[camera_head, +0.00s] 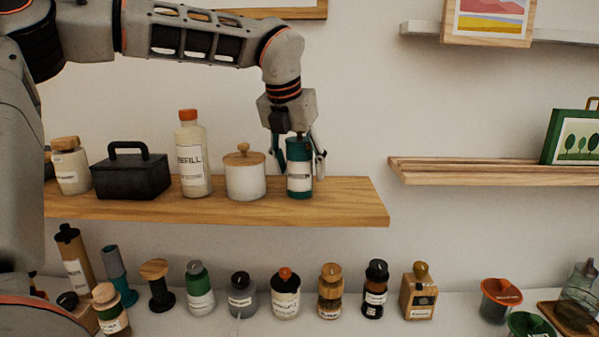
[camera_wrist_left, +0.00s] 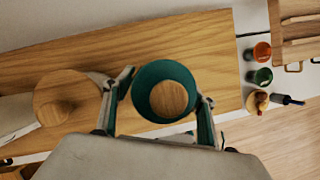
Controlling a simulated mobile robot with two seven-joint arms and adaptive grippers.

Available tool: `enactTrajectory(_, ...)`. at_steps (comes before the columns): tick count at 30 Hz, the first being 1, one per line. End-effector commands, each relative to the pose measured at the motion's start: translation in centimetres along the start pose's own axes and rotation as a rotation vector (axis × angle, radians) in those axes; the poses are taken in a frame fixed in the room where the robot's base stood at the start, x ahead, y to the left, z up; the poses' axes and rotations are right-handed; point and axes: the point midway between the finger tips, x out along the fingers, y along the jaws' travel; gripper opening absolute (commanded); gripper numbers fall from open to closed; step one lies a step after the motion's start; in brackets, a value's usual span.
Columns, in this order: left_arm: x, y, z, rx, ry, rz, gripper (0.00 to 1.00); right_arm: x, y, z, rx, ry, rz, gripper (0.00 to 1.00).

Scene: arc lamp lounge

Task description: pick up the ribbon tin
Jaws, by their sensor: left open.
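A teal tin with a white label (camera_head: 299,182) stands upright near the right end of the wooden wall shelf (camera_head: 350,205); its label is too small to read, so I cannot confirm that it is the ribbon tin. My left gripper (camera_head: 297,168) points down over it, open, with one finger on each side. In the left wrist view the round teal rim (camera_wrist_left: 140,88) with a wood-coloured middle lies between the spread fingertips. I cannot tell whether the fingers touch it. My right gripper is not in view.
A white jar with a wooden lid (camera_head: 245,178) stands close left of the tin. Further left are a refill bottle (camera_head: 193,160) and a black toolbox (camera_head: 131,177). The shelf's right end is clear. Several bottles and jars stand on the lower surface (camera_head: 250,328).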

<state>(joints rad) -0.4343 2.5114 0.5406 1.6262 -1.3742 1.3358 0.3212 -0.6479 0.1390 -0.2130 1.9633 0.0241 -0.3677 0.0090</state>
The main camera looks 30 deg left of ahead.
Motion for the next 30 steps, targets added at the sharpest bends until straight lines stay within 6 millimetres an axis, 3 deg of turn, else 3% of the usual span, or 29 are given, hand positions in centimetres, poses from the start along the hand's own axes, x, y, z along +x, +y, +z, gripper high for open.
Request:
enactTrajectory(1, 0.0, 0.0, 0.0, 0.0, 0.0, 0.0, 0.54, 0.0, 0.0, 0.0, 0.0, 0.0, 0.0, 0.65)
enactTrajectory(6, 0.0, 0.0, 0.0, 0.0, 0.0, 0.0, 0.1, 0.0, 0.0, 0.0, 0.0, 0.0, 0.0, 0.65)
enactTrajectory(20, -0.7, 0.0, 0.4, 0.0, -0.003, 0.0, 0.1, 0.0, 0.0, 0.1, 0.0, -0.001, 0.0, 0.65)
enactTrajectory(26, -3.0, 0.0, 1.3, -0.001, -0.006, 0.0, 0.1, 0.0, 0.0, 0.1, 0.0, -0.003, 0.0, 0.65)
enactTrajectory(30, -6.0, 0.0, 2.6, -0.003, -0.005, -0.001, 0.1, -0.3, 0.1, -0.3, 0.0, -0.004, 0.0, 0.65)
